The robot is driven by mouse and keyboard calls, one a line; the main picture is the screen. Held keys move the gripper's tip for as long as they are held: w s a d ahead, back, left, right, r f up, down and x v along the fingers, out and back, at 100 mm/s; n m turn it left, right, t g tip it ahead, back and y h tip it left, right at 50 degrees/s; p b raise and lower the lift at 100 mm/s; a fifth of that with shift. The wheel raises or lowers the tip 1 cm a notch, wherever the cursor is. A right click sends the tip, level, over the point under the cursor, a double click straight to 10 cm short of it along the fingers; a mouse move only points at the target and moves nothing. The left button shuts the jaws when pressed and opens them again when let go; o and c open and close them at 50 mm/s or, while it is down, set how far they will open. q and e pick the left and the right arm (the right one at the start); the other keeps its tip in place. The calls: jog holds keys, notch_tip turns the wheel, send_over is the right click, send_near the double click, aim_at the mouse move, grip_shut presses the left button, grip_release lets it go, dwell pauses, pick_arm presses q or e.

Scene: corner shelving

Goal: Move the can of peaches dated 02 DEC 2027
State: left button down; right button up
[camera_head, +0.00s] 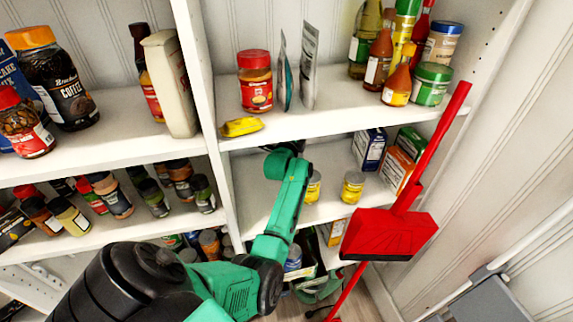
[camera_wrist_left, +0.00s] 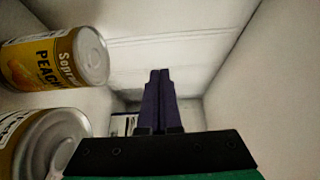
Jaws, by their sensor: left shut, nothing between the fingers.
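Two yellow cans stand on the middle shelf (camera_head: 335,211) in the head view: a left can (camera_head: 313,188) beside my green arm, and a right can (camera_head: 353,187). In the left wrist view one can, labelled as peaches (camera_wrist_left: 40,62), is at upper left. Another can (camera_wrist_left: 45,145) is at lower left, cut off by the frame. No date is readable on either. My left gripper (camera_wrist_left: 160,75) is shut and empty, its fingers to the right of both cans and apart from them. In the head view the upper shelf hides it. My right gripper is not in view.
A blue-and-white box (camera_head: 369,149) and orange box (camera_head: 396,170) stand right of the cans. The upper shelf (camera_head: 330,122) holds a jar, bottles and a yellow packet (camera_head: 241,127). A divider (camera_head: 203,85) stands left.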

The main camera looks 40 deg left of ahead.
pick_arm(q)
jog(key=p+v, duration=0.3)
jog(key=v, duration=0.2)
jog(key=shift+s+r+p, duration=0.25)
jog(key=shift+s+p, duration=0.05)
jog(key=shift+p, duration=0.05)
jog(key=p+v, duration=0.3)
jog(key=v, duration=0.6)
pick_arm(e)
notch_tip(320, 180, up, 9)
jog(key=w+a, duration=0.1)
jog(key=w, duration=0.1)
pick_arm(q)
jog(key=f+b, duration=1)
jog(key=f, duration=0.1)
jog(key=shift+s+d+f+b, duration=0.1)
jog(key=shift+d+f+b, duration=0.1)
jog(key=shift+b, duration=0.2)
jog(key=shift+w+a+r, duration=0.2)
jog(key=shift+w+r, duration=0.2)
jog(key=shift+w, duration=0.05)
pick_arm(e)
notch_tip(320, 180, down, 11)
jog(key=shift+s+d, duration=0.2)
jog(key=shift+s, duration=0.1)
pick_arm(q)
jog(key=shift+w, duration=0.1)
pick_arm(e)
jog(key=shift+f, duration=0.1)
